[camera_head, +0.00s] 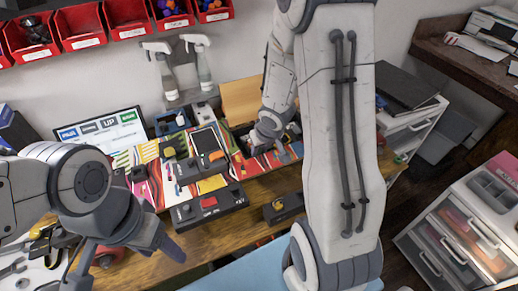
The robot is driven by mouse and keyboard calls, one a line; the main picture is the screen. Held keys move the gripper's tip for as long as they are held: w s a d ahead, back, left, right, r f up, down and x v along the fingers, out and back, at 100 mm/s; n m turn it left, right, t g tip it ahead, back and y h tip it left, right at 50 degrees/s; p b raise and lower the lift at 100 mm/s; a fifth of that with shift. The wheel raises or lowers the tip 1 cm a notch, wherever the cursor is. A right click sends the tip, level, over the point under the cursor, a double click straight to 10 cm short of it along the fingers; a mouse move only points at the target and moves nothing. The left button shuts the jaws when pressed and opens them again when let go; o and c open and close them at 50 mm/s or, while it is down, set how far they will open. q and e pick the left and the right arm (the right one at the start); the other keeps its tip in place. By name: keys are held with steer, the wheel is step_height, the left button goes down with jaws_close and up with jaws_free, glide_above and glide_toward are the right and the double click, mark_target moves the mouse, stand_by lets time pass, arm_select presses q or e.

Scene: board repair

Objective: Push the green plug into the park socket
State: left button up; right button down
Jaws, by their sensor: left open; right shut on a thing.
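My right gripper (268,137) is over the right part of the striped mat (182,187), at a dark tray with small parts. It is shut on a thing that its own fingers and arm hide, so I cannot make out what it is. I cannot pick out the green plug or the park socket for certain. A black box with a red top patch (208,203) stands at the mat's front edge. A smaller black box with a yellow-orange part (283,208) stands to its right. My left gripper (130,254) is open and empty, low over the bench's front left.
A screen (103,131) stands at the back left, with two spray bottles (163,73) behind the bench. Red bins (128,17) hang on the wall. Tools lie at the far left. A drawer unit (462,240) stands at the right. My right arm covers much of the centre.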

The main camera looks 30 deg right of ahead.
mark_target(260, 152)
steer(key=shift+f, duration=0.15)
steer(key=shift+c, duration=1.5)
jaws_free()
steer(key=shift+r+p, duration=1.55)
step_height(260, 152, up, 6)
steer(key=p, duration=0.6)
